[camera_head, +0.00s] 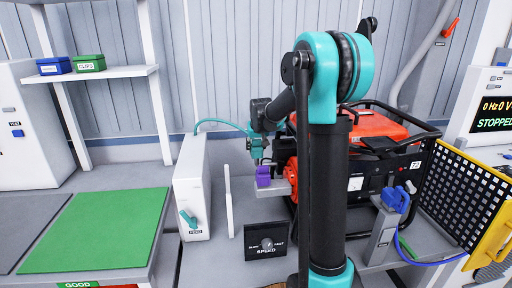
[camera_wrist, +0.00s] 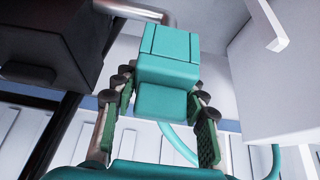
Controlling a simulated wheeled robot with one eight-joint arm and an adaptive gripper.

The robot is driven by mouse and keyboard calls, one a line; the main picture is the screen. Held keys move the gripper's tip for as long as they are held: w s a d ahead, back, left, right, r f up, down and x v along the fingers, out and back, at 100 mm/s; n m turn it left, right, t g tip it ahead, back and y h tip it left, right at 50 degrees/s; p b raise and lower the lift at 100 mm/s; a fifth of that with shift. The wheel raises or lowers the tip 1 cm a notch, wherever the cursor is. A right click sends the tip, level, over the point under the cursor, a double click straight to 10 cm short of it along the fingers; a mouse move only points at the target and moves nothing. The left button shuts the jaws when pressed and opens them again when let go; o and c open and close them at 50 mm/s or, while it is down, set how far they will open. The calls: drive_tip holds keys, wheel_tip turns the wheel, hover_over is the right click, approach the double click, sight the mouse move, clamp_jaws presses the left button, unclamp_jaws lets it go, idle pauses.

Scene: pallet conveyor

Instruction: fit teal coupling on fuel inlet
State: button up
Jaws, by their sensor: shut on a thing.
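The teal coupling (camera_wrist: 168,72) is a blocky piece between the fingers of my gripper (camera_wrist: 160,98) in the wrist view. My gripper is shut on it, with a green-padded finger on each side. A bent metal pipe (camera_wrist: 130,11), which looks like the fuel inlet, reaches the coupling's far end. I cannot tell whether they are joined or only close. In the head view my gripper (camera_head: 257,136) is left of the red and black generator (camera_head: 385,165), and the coupling (camera_head: 256,151) shows small there. A teal hose (camera_head: 215,122) runs to it from the white cabinet (camera_head: 192,180).
A purple block (camera_head: 263,176) sits on a grey bracket below my gripper. A blue connector (camera_head: 397,198) stands before the generator, beside a yellow-framed mesh guard (camera_head: 470,195). A black speed panel (camera_head: 266,242) is in front. A green mat (camera_head: 95,230) lies clear at left.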

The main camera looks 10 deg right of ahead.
drive_tip(key=shift+f, duration=0.55)
drive_tip(key=o, duration=1.3)
drive_tip(key=shift+o, duration=0.2)
drive_tip(key=o, duration=0.6)
drive_tip(key=shift+r, duration=0.1)
drive_tip(key=shift+r, duration=3.9)
